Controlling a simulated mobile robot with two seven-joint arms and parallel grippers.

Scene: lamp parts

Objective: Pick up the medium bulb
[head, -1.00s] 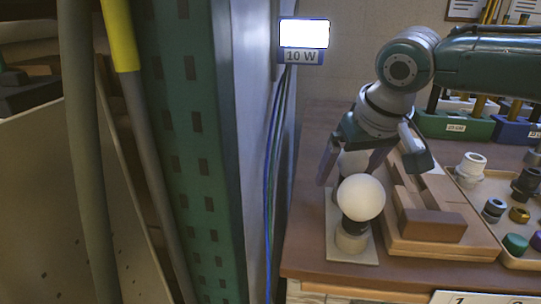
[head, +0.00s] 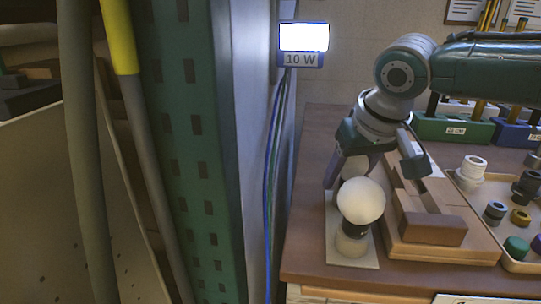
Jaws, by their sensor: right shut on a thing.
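Two round white bulbs stand one behind the other on a light plate (head: 367,259) near the table's left edge. The front bulb (head: 361,201) is in full view, with a dark collar on a pale round holder (head: 352,243). The rear bulb (head: 355,167) is partly hidden by the front bulb and by my fingers; its lower part cannot be seen. My right gripper (head: 353,173) reaches down from the upper right and is shut on the rear bulb. The front bulb is outside its fingers. My left gripper is not in view.
A wooden block fixture (head: 440,249) stands just right of the bulbs. A tray (head: 520,264) of sockets and coloured caps lies farther right. A lit display (head: 303,40) reading 10 W hangs on the post at left. Green and blue holders (head: 455,129) stand behind.

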